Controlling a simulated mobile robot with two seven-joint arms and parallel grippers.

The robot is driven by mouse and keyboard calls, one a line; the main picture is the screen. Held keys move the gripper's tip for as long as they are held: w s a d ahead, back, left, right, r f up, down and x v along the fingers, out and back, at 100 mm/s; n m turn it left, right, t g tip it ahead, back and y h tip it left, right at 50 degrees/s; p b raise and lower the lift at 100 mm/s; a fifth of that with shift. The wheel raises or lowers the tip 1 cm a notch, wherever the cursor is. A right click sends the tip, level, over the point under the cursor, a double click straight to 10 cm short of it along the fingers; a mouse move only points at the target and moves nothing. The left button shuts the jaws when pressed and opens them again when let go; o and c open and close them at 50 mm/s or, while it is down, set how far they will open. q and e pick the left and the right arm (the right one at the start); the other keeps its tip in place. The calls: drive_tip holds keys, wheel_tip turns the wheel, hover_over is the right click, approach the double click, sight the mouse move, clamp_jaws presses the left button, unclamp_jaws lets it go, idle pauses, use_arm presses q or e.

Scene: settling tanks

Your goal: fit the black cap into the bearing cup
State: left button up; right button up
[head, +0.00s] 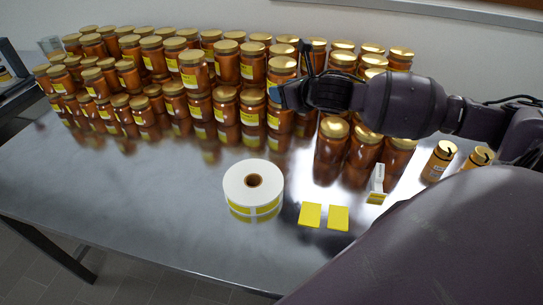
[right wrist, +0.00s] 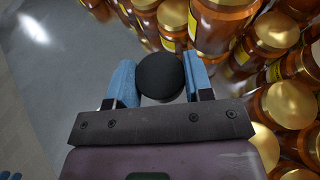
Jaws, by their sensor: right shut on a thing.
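The black cap (right wrist: 160,75) is a dark round disc in the right wrist view. My right gripper (right wrist: 153,80) is shut on it, with a blue finger on each side. In the head view my right gripper (head: 280,95) reaches in from the right, above the table in front of the rows of jars; the cap cannot be made out there. I cannot pick out the bearing cup in either view.
Many amber jars with gold lids (head: 225,95) crowd the back of the metal table (head: 120,205). A white label roll (head: 240,185), two yellow cards (head: 310,215) and a small white holder (head: 377,180) stand in front. The table's left front is clear.

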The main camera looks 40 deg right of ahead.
drive_tip(key=shift+w+d, duration=0.1)
drive_tip(key=shift+d, duration=0.2)
drive_tip(key=shift+f, duration=0.3)
drive_tip(key=b, duration=0.2)
hover_over(283, 155)
wheel_tip(283, 155, down, 15)
drive_tip(key=shift+f, duration=0.15)
wheel_tip(283, 155, down, 3)
drive_tip(key=shift+r+b, duration=0.1)
drive_tip(key=shift+b, duration=0.25)
drive_tip(key=shift+f, duration=0.45)
drive_tip(key=o, duration=1)
drive_tip(key=shift+f, duration=0.1)
